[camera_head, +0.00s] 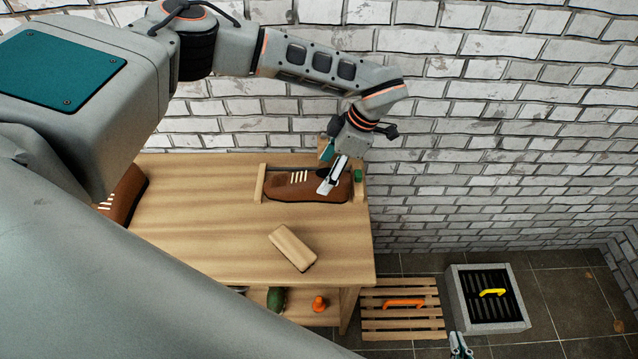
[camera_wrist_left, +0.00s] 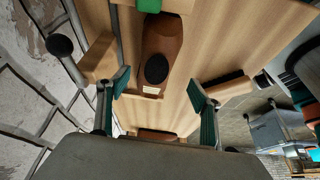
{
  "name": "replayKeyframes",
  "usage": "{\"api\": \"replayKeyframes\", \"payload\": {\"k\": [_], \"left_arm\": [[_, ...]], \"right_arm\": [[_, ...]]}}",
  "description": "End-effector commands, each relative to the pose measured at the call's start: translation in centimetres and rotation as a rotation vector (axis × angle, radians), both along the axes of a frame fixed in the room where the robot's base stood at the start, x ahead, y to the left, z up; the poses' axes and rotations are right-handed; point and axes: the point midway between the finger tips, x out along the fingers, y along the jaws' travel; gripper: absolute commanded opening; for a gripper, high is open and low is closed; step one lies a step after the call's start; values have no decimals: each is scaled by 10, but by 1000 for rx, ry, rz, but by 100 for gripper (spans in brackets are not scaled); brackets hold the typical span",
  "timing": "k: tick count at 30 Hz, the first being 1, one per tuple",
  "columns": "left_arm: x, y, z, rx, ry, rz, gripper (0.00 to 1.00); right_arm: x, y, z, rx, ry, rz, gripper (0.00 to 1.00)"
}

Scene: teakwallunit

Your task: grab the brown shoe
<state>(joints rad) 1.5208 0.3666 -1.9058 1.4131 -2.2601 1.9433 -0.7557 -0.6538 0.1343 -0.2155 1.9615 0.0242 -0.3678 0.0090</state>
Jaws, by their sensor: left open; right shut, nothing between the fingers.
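A brown shoe (camera_head: 285,186) with pale laces lies on the wooden bench top between low wooden pieces, near the wall. My left gripper (camera_head: 330,171) is open above its right part, pointing down. In the left wrist view the shoe (camera_wrist_left: 162,42) shows its dark opening beyond and between the two spread teal-padded fingers (camera_wrist_left: 160,88); I cannot tell whether they touch it. A second brown shoe (camera_head: 123,197) lies at the bench's left, partly hidden by my arm; a brown shoe also shows low in the wrist view (camera_wrist_left: 157,134). My right gripper (camera_head: 460,346) is shut and empty at the bottom edge.
A small green item (camera_head: 358,175) is beside the near shoe's right end. Below are a green object (camera_head: 276,299), an orange object (camera_head: 319,304), a slatted crate (camera_head: 402,327) and a grey box (camera_head: 462,306). A brick wall stands behind.

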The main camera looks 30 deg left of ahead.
Motion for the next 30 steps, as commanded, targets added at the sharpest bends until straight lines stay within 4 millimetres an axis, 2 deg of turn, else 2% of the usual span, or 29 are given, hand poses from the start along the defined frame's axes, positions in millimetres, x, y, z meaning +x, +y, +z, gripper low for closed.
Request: {"api": "replayKeyframes", "payload": {"k": [11, 21, 30], "left_arm": [[-4, 16, -30, 3, 4, 7, 65], [-6, 33, -70, 2, 3, 7, 65], [-6, 35, -74, 2, 2, 6, 65]], "right_arm": [[2, -3, -2, -7, -1, 1, 0], [5, -4, 5, -6, -12, 2, 0], [4, -4, 3, -6, -10, 1, 0]]}}
